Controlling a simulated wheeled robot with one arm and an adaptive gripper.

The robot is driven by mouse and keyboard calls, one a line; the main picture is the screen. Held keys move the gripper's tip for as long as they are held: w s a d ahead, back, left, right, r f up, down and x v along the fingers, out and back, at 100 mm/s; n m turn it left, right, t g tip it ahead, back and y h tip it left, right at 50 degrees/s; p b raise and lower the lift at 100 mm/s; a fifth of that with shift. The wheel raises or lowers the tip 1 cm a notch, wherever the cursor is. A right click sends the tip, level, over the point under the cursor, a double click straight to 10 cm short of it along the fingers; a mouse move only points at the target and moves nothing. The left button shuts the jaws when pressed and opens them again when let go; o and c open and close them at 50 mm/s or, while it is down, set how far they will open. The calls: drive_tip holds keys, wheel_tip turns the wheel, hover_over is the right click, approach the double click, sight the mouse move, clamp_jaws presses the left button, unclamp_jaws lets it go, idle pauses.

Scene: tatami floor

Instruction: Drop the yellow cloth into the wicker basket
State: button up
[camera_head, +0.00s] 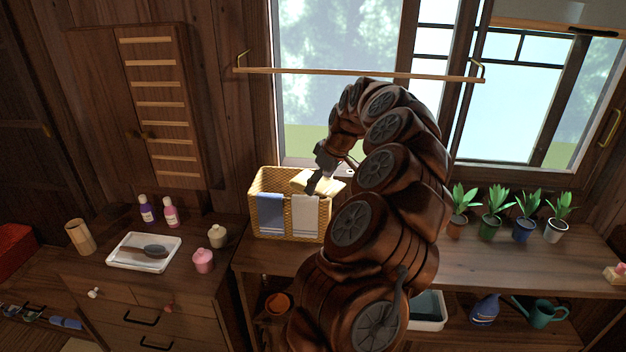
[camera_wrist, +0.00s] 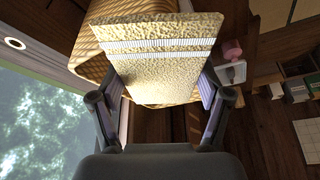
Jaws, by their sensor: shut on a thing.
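The yellow cloth (camera_wrist: 160,72) has white stripes and is held between the fingers of my gripper (camera_wrist: 164,112). In the head view the yellow cloth (camera_head: 312,180) shows at the top of the wicker basket (camera_head: 266,180), over its right part. My gripper (camera_head: 318,181) is there, shut on the cloth, above the basket's front rim. In the wrist view the basket (camera_wrist: 95,62) shows behind and left of the cloth. A blue cloth and a white cloth hang over the basket's front. The inside of the basket is mostly hidden.
The basket stands on a wooden counter (camera_head: 500,260) below a window. A wooden rail (camera_head: 350,73) runs above it. Several potted plants (camera_head: 497,214) stand at right. A white tray (camera_head: 143,252), bottles and small jars are on the left cabinet. My arm hides the counter's middle.

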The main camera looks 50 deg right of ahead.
drive_tip(key=w+d, duration=0.1)
drive_tip(key=w+p, duration=0.1)
drive_tip(key=w, duration=0.1)
drive_tip(key=w+d, duration=0.1)
drive_tip(key=shift+w+d+f+p, duration=0.15)
drive_tip(key=shift+d+p, duration=0.2)
drive_tip(key=shift+w+d+f, duration=0.15)
drive_tip(key=shift+w, duration=0.2)
drive_tip(key=shift+f+p, duration=0.9)
drive_tip(key=shift+f, duration=0.85)
drive_tip(key=o, duration=1.2)
drive_tip(key=b+v, duration=0.2)
drive_tip(key=v, duration=0.5)
drive_tip(key=shift+f, duration=0.1)
drive_tip(key=shift+s+r, duration=0.15)
drive_tip(key=shift+r, duration=0.25)
